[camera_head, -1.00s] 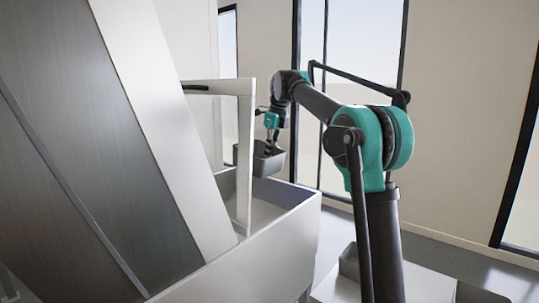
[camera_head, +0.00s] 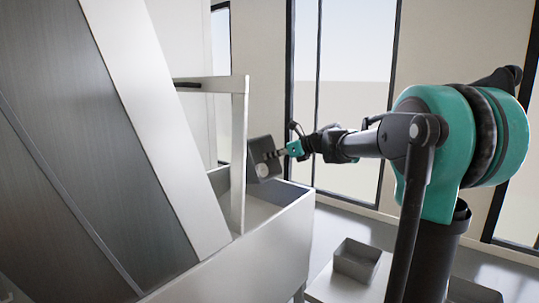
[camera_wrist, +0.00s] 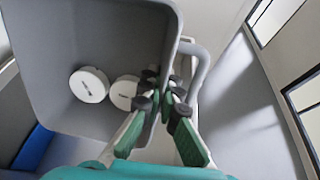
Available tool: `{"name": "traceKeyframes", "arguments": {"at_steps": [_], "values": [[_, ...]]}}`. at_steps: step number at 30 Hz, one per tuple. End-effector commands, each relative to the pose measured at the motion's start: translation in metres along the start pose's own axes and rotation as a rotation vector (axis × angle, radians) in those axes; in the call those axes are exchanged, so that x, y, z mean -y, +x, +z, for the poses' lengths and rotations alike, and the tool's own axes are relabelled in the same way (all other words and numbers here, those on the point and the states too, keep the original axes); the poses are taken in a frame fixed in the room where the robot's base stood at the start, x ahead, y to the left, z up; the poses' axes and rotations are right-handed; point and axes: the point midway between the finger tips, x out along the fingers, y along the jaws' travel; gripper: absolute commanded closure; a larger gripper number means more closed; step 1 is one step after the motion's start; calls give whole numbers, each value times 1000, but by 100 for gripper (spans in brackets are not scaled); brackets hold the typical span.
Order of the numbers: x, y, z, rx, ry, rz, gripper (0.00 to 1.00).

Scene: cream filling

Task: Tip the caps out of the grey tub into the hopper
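The grey tub (camera_head: 258,146) is held over the right end of the hopper (camera_head: 262,240), beside the upright frame post. It is tilted so that its open side faces me, and a white cap (camera_head: 262,170) shows inside. In the wrist view, the tub (camera_wrist: 115,30) contains two round white caps, a left one (camera_wrist: 88,84) and a right one (camera_wrist: 124,92), lying close together. My gripper (camera_head: 274,154) reaches in from the right. In the wrist view, its dark fingertips (camera_wrist: 164,92) are closed on the tub's near wall. The hopper floor is mostly hidden in the head view.
A second grey tub (camera_head: 357,260) stands on a white surface (camera_head: 335,290) at lower right. The hopper's frame (camera_head: 239,150) rises close to the left of the held tub. A large sloping panel (camera_head: 90,150) fills the left. Windows stand behind.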

Motion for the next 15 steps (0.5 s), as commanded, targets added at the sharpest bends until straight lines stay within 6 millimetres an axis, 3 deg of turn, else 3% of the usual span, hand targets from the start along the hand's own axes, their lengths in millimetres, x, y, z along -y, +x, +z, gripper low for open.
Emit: {"name": "traceKeyframes", "arguments": {"at_steps": [15], "values": [[0,4,-15,478,-27,2,100]]}}
